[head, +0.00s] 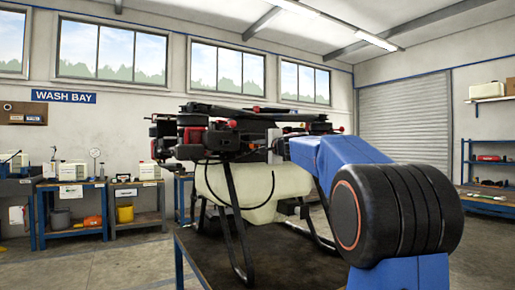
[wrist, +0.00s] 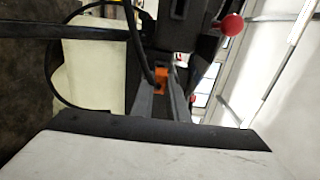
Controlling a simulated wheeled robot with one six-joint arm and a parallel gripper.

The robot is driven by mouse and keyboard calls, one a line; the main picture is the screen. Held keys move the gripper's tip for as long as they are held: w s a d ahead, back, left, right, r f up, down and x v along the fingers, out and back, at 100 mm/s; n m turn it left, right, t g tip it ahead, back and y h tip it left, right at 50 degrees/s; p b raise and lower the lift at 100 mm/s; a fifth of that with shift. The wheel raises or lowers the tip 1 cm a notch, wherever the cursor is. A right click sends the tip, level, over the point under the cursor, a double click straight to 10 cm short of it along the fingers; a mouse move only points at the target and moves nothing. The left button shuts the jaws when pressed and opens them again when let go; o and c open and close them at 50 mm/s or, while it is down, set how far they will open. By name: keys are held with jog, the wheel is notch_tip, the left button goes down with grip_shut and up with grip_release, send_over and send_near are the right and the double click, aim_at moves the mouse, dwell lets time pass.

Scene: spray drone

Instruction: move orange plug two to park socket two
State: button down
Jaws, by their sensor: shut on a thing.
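The spray drone (head: 235,130) stands on a dark table, with black arms, red parts and a pale tank (head: 258,190). In the wrist view, my gripper (wrist: 161,92) points at the drone's dark underside. Its two grey fingers are closed on a small orange plug (wrist: 160,77). A black cable (wrist: 137,50) runs down beside the plug. In the head view my blue arm reaches the drone's right side, and the plug cannot be made out there. I cannot make out park socket two in either view.
The drone's black landing legs (head: 236,225) and a looping black hose stand close to my arm. A red knob (wrist: 231,24) sits just right of the gripper. The dark table top (head: 300,268) is bare in front. Workbenches (head: 70,212) line the back wall.

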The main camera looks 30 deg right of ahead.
jog(key=shift+w, duration=1.25)
jog(key=c, duration=1.6)
grip_release()
jog(key=shift+c, duration=0.2)
jog(key=shift+s, duration=0.1)
jog(key=s, duration=1.7)
jog(key=shift+d, duration=0.25)
jog(key=shift+s, duration=0.1)
